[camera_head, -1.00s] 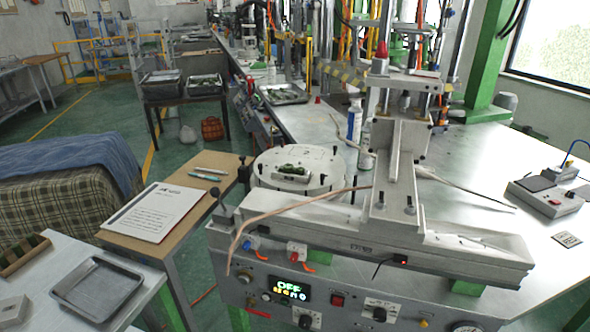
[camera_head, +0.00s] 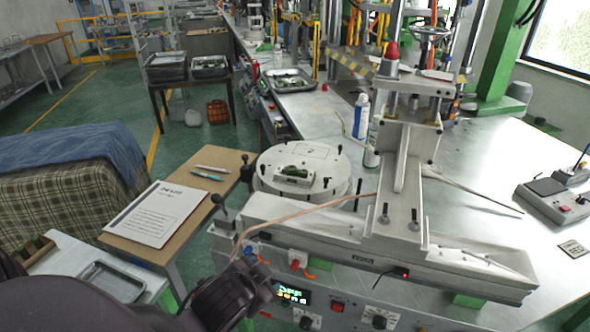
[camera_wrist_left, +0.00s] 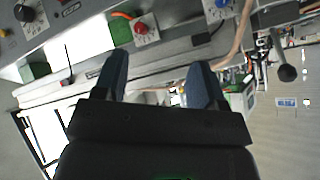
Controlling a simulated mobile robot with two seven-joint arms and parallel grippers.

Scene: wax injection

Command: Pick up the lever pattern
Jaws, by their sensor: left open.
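A small green piece (camera_head: 297,172), which looks like the lever pattern, lies in a pale block on top of the round white turntable (camera_head: 325,157). Its exact shape is too small to tell. My left gripper's arm comes in from the lower left, and its dark end (camera_head: 240,292) is in front of the machine's control panel, below and left of the turntable. In the left wrist view the two blue-grey fingers (camera_wrist_left: 158,82) stand apart with nothing between them. I cannot make out the green piece in that view. My right gripper is not in view.
The grey press (camera_head: 402,205) and its long white bed stand right of the turntable. A pinkish hose (camera_head: 310,208) crosses in front of the turntable. A sheet of paper (camera_head: 158,212) and pens lie on the wooden side table. A metal tray (camera_head: 112,282) is partly behind my arm.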

